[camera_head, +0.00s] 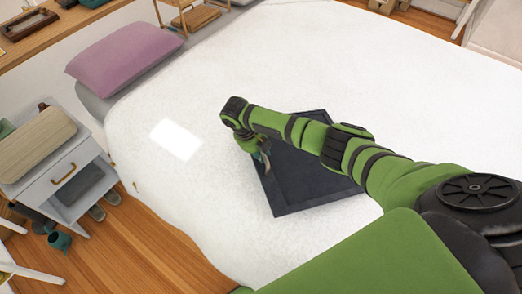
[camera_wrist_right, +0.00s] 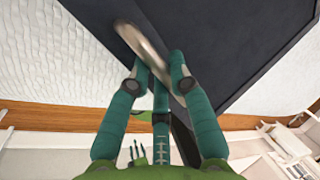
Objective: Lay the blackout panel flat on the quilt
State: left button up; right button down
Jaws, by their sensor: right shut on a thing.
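The blackout panel (camera_head: 294,190) is a dark grey, framed rectangle over the white quilt (camera_head: 225,90). It looks about level, but I cannot tell whether its whole underside touches the quilt. My right arm hides part of it. My right gripper (camera_head: 262,157) is at the panel's left edge. Where the loop joins the panel is hidden. My left gripper is not in view.
A purple pillow (camera_head: 124,58) lies at the bed's head. A bright patch of light (camera_head: 175,139) falls on bare quilt left of the panel. A grey nightstand (camera_head: 65,180) with a beige case (camera_head: 35,145) stands left of the bed. The quilt beyond the panel is clear.

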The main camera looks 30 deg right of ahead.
jog(key=shift+f+b, duration=1.4)
jog(key=shift+f, duration=0.95)
jog(key=shift+f, duration=0.4)
jog(key=c, duration=1.1)
grip_release()
jog(key=shift+o, duration=0.2)
jog(key=v, duration=1.2)
jog(key=shift+d, duration=0.1)
